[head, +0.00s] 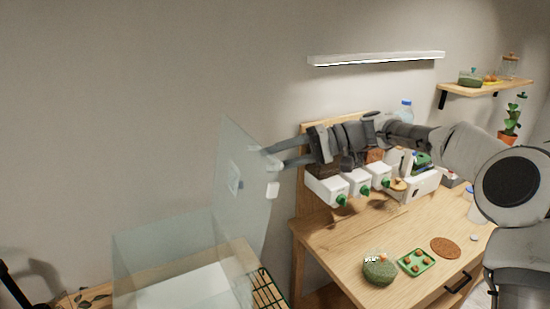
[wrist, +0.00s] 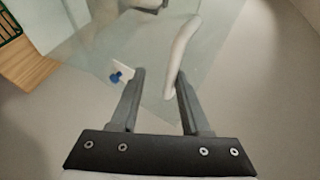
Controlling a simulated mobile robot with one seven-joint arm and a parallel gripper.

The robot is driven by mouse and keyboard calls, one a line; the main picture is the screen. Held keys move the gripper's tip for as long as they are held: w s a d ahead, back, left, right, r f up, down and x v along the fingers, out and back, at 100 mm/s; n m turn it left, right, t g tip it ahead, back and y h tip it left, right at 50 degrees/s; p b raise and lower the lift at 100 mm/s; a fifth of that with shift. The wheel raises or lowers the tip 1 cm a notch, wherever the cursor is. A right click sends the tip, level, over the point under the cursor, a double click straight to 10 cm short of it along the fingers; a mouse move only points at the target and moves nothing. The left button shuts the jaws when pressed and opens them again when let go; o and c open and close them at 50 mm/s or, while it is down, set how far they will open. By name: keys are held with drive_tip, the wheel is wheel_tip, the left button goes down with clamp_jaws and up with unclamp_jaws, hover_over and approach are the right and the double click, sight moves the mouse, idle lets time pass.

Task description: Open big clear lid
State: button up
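The big clear lid (head: 240,150) stands raised, roughly upright, above the clear box (head: 165,245) at lower left in the head view. A white handle (head: 272,190) is on its right side. In the wrist view, the lid (wrist: 95,50) spans the upper middle, and its white curved handle (wrist: 180,50) reaches down between my fingertips, nearer the right one. My gripper (head: 268,158) is open, with its fingers parted close to the lid's right face, above the handle. I cannot tell whether a finger touches the lid or handle.
A wooden desk (head: 325,235) stands to the right, with white dispensers (head: 357,183), a moss pot (head: 379,270), a green tray (head: 416,262) and a cork mat (head: 445,247). A dark green rack (head: 268,290) lies beside the box. The wall area left of the lid is clear.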

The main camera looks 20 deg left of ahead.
drive_tip(key=shift+d+r, duration=0.1)
drive_tip(key=shift+r, duration=0.05)
drive_tip(key=v, duration=1.7)
drive_tip(key=shift+d+b, duration=0.2)
drive_tip(key=shift+b, duration=0.1)
drive_tip(key=s+a+f+m+t+h, duration=0.2)
drive_tip(key=s+t+h, duration=0.3)
drive_tip(key=s, duration=0.5)
drive_tip(key=s+d+f+m+t+h+b, duration=0.1)
drive_tip(key=s+d+f+m+t+h, duration=0.1)
drive_tip(key=s+d, duration=0.8)
drive_tip(key=s+d+f+m+t+h+b, duration=0.1)
drive_tip(key=s+d+f+t+h, duration=0.3)
drive_tip(key=s+d, duration=0.7)
wheel_tip(320, 180, down, 5)
drive_tip(key=shift+s+d+r+m+t+h, duration=0.2)
drive_tip(key=shift+s+d+m+t+h, duration=0.15)
drive_tip(key=shift+s+m+h, duration=0.55)
